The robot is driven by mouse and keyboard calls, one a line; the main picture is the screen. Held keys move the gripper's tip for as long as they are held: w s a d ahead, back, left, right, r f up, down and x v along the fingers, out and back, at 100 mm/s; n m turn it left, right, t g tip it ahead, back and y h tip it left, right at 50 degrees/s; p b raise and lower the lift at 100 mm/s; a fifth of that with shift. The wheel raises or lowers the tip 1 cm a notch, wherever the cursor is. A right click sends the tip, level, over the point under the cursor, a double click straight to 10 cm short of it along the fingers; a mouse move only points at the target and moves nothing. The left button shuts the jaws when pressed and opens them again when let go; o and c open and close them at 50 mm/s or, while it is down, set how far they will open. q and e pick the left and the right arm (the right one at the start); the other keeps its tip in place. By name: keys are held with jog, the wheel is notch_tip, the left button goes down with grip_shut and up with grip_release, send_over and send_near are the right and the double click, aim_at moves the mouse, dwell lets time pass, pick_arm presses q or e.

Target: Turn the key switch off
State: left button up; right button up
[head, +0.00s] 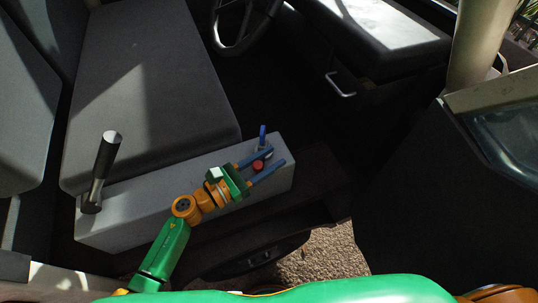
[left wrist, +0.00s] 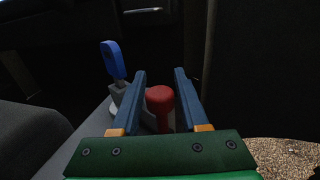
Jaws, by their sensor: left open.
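The blue key (head: 262,135) stands up from its switch at the far end of the grey console box; in the left wrist view the key (left wrist: 112,59) sits on a grey base (left wrist: 119,93). A red knob (head: 258,166) is beside it, nearer to me; it also shows in the left wrist view (left wrist: 159,98). My left gripper (head: 277,156) is open and over the end of the box. In the wrist view its blue fingers (left wrist: 159,72) frame the red knob, and the key is outside the left finger. Whether a finger touches anything is unclear. My right gripper is not seen.
The grey console box (head: 130,225) runs beside the seat (head: 150,80) and carries a black-gripped lever (head: 107,155) at its left end. A steering wheel (head: 240,35) is at the top. A door panel or dark side wall is at the right.

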pick_arm(q)
jog(key=shift+a, duration=0.1)
grip_shut()
jog(key=shift+r, duration=0.1)
dwell(1.2)
